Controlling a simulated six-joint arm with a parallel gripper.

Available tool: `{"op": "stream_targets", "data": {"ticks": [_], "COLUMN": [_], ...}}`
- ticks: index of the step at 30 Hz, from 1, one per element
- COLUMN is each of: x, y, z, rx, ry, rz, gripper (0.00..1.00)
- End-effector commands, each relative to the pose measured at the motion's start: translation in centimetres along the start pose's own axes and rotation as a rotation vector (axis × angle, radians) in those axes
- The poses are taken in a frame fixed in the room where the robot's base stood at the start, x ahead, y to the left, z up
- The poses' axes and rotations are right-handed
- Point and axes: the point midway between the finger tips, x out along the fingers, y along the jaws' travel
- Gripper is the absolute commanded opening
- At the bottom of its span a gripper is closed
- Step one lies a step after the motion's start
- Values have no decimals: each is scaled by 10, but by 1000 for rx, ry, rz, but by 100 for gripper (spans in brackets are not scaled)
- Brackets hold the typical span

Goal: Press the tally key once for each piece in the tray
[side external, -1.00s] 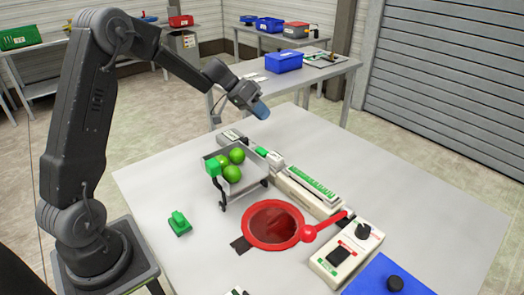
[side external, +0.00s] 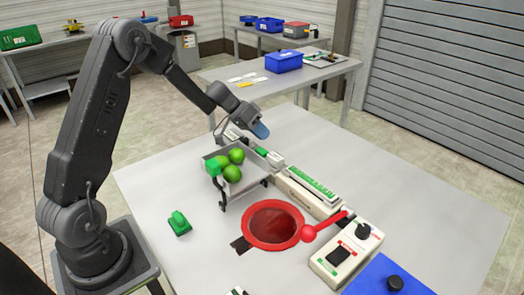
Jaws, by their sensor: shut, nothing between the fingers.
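A grey tray (side external: 250,183) on dark legs stands near the middle of the table, with a green block at its near left corner. Three round green pieces (side external: 232,173) show in it, close together. My gripper (side external: 262,131) is shut and empty, above the table just beyond the tray. Below it is a row of small pale units, one with a green top (side external: 261,152). A beige box (side external: 346,255) with a black knob and a black key stands at the right front. I cannot tell which of these parts is the tally key.
A red round pan-like piece (side external: 273,224) with a red ball-ended arm lies in front of the tray. A long beige unit with a green strip (side external: 310,184) stands right of it. A green knobbed piece (side external: 179,223) and a blue mat (side external: 388,277) lie on the table.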

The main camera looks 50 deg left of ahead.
Motion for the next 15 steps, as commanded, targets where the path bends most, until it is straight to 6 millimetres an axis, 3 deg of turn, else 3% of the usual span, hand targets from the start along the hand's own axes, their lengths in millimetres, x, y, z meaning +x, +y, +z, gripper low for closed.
{"op": "stream_targets", "data": {"ticks": [6,15], "x": [12,15], "y": [-8,-10], "z": [9,11], "rx": [-1,0], "ry": [-1,0], "rz": [1,0], "gripper": [0,0]}}
